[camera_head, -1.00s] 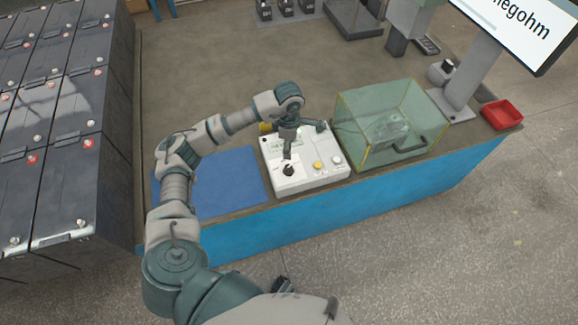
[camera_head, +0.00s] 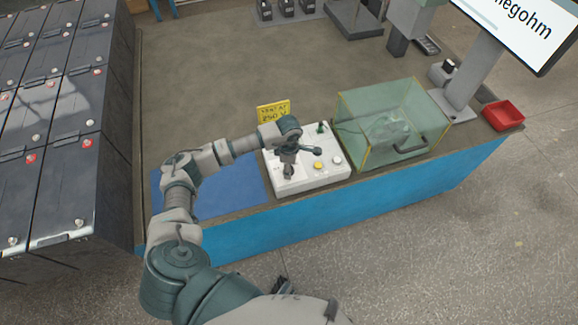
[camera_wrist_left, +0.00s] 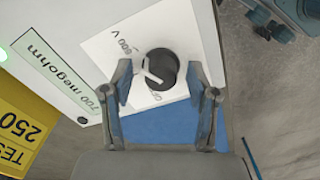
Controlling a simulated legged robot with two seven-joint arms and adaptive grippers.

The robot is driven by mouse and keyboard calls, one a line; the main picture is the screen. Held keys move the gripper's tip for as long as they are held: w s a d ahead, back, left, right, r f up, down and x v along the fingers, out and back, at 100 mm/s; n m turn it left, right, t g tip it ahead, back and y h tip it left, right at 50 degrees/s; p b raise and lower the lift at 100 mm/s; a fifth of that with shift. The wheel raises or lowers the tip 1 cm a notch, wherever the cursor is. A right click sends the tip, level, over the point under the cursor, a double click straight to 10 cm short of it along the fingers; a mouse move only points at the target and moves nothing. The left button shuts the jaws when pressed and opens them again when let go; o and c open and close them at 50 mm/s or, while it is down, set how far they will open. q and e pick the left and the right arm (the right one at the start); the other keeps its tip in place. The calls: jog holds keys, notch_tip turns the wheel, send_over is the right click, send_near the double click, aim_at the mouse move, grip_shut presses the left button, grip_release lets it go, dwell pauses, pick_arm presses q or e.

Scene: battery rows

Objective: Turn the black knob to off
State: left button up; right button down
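The black knob (camera_wrist_left: 168,68) shows in the left wrist view. It is round with a pale pointer mark, on a white label plate (camera_wrist_left: 110,45) with a voltage marking and partly covered "OFF" lettering. My left gripper (camera_wrist_left: 160,80) is open, with one finger on each side of the knob; I cannot tell whether they touch it. In the head view my left gripper (camera_head: 288,172) points down over the front left of the white instrument box (camera_head: 300,187) and hides the knob.
A yellow button (camera_head: 318,166) and a pale button (camera_head: 337,163) sit right of the gripper. A yellow test sign (camera_head: 273,112) stands behind the box. A clear greenish case (camera_head: 385,115) stands close on the right. A blue mat (camera_head: 225,190) lies left.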

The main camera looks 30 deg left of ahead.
pick_arm(q)
grip_shut()
